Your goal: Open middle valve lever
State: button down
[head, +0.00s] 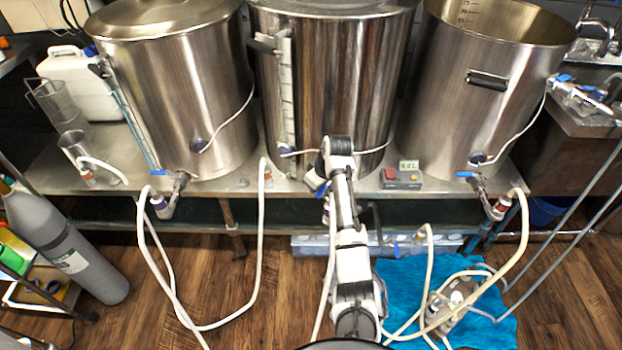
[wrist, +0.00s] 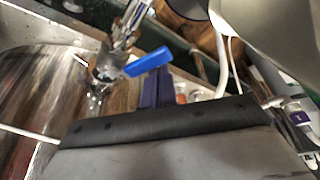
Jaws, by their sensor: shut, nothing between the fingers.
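The middle kettle (head: 370,90) is a tall steel pot on the bench. Its valve lever is a blue handle, seen in the wrist view (wrist: 148,62) on a metal valve body (wrist: 105,65). In the head view a bit of blue (head: 321,189) shows beside my wrist; most of the valve is hidden behind my arm. My gripper's dark fingers (wrist: 157,88) are shut and empty, right by the blue lever in the wrist view. They overlap it in the picture; I cannot tell whether they touch it.
Left (head: 180,90) and right (head: 480,90) kettles stand either side, with their own blue-levered valves. A small red-and-grey control box (head: 401,178) sits right of my arm. Pale hoses (head: 262,240) hang to the floor. A pump (head: 455,305) lies on a blue towel (head: 400,275).

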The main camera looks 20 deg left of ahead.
aim_at(323, 192)
jog(key=shift+s+d+p, duration=0.25)
jog(key=shift+d+p, duration=0.45)
jog(key=shift+d, duration=0.3)
jog(key=shift+d+p, duration=0.3)
jog(key=shift+d, duration=0.2)
jog(key=shift+d+f, duration=0.1)
jog(key=shift+d, duration=0.15)
jog(key=s+a+p, duration=0.1)
jog(key=a+p, duration=0.1)
jog(key=a, duration=0.3)
jog(key=b+v, duration=0.1)
jog(key=v, duration=0.2)
jog(key=w+b+v, duration=0.1)
jog(key=v, duration=0.2)
jog(key=w+b+v, duration=0.1)
jog(key=v, duration=0.2)
jog(key=shift+d, duration=0.35)
jog(key=shift+d+r, duration=0.1)
jog(key=shift+r, duration=0.55)
